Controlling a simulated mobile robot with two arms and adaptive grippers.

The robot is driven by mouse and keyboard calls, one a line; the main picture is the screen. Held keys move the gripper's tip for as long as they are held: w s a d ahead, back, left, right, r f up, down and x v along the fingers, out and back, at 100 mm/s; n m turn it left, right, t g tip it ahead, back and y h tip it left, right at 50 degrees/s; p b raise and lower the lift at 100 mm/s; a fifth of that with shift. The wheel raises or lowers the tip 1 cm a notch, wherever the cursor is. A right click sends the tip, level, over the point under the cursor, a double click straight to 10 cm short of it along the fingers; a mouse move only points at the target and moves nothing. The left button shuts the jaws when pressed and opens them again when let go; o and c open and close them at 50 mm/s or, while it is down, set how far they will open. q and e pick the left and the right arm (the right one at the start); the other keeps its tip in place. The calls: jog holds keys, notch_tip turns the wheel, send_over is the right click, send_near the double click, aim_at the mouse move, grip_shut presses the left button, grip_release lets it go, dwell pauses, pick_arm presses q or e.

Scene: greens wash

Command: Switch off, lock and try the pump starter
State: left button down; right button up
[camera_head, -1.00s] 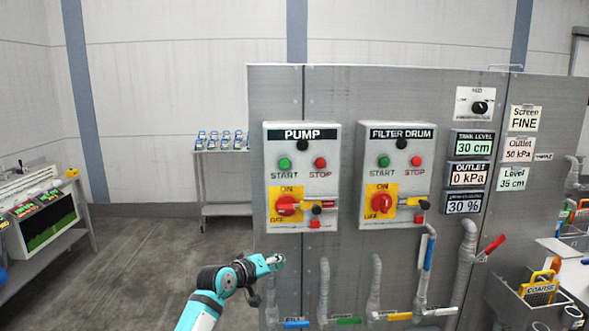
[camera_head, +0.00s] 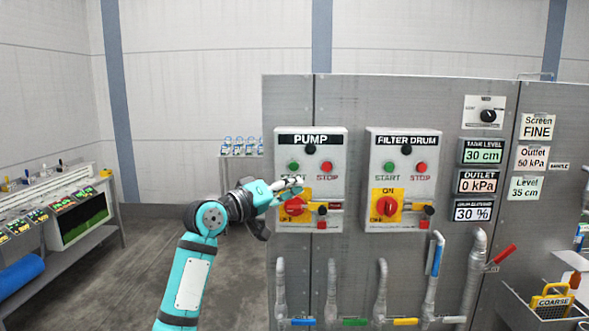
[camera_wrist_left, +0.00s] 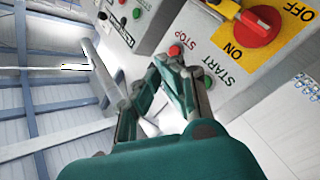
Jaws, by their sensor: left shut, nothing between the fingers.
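The grey pump starter box (camera_head: 336,150) hangs on the panel under a PUMP label. It has a green START button (camera_head: 293,167), a red STOP button (camera_head: 326,168) and a red rotary handle (camera_head: 293,207) on a yellow ON/OFF plate. A black knob (camera_head: 322,209) and a red block (camera_head: 321,224) sit right of the handle. My left gripper (camera_head: 297,182) is shut and empty in front of the box, covering part of the plate. In the left wrist view its fingertips (camera_wrist_left: 166,62) are close to the red STOP button (camera_wrist_left: 175,51); contact cannot be told. My right gripper is out of view.
A similar FILTER DRUM box (camera_head: 433,160) hangs to the right. Pipes with coloured valve handles (camera_head: 304,322) run below. The floor between is open.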

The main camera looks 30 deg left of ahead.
pick_arm(q)
jog(key=w+a, duration=0.4)
jog(key=w, duration=0.3)
jog(key=shift+w+a, duration=0.25)
jog(key=shift+w, duration=0.05)
dwell(1.5)
jog(key=shift+w+a, duration=0.25)
jog(key=shift+w, duration=0.1)
jog(key=shift+w+a+r, duration=0.1)
jog(key=shift+w+a, duration=0.15)
jog(key=shift+w, duration=0.1)
dwell(0.9)
jog(key=shift+s+d, duration=0.45)
jog(key=shift+s, duration=0.3)
jog(key=shift+s+d, duration=0.45)
jog(key=shift+s, duration=0.25)
jog(key=shift+s+d, duration=0.45)
jog(key=shift+s, duration=0.25)
jog(key=shift+s+d, duration=0.45)
jog(key=shift+s, duration=0.25)
